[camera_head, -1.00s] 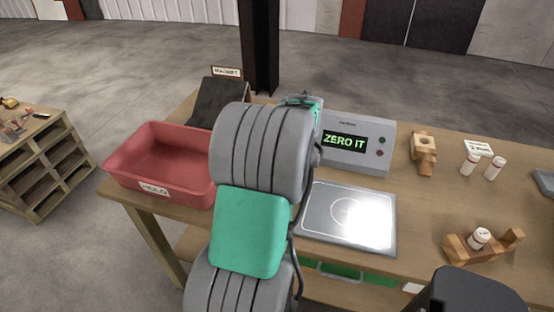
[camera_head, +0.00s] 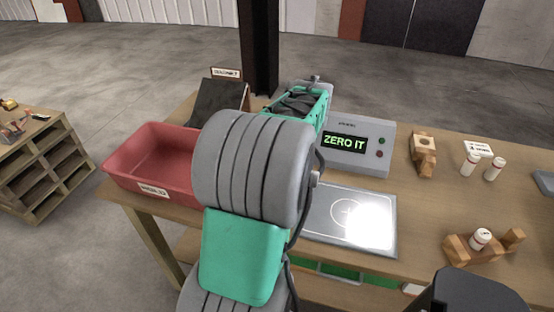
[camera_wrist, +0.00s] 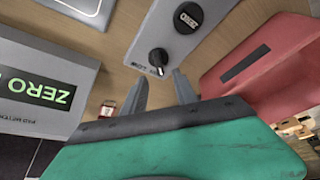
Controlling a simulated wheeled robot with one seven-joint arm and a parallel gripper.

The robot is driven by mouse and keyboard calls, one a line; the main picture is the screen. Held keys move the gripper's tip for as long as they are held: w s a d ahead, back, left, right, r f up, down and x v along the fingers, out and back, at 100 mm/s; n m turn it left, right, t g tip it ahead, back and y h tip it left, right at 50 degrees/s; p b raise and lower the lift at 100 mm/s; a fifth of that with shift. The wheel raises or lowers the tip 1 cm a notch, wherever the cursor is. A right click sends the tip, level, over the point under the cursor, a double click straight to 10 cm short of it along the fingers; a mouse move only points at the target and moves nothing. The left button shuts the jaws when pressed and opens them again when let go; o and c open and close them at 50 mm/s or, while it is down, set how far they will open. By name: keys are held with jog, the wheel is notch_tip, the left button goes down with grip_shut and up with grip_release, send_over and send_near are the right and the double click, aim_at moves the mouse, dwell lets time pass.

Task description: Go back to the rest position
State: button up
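In the wrist view my gripper (camera_wrist: 160,82) is open, with its two fingers apart and nothing visible between them.
A red bin (camera_head: 118,172) stands at the table's left, beside my arm. A dark sloped stand (camera_head: 218,103) is behind it. Wooden holders (camera_head: 424,150) and white bottles (camera_head: 471,163) occupy the right side. Open floor lies behind the table.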

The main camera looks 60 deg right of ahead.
jog(key=shift+v, duration=1)
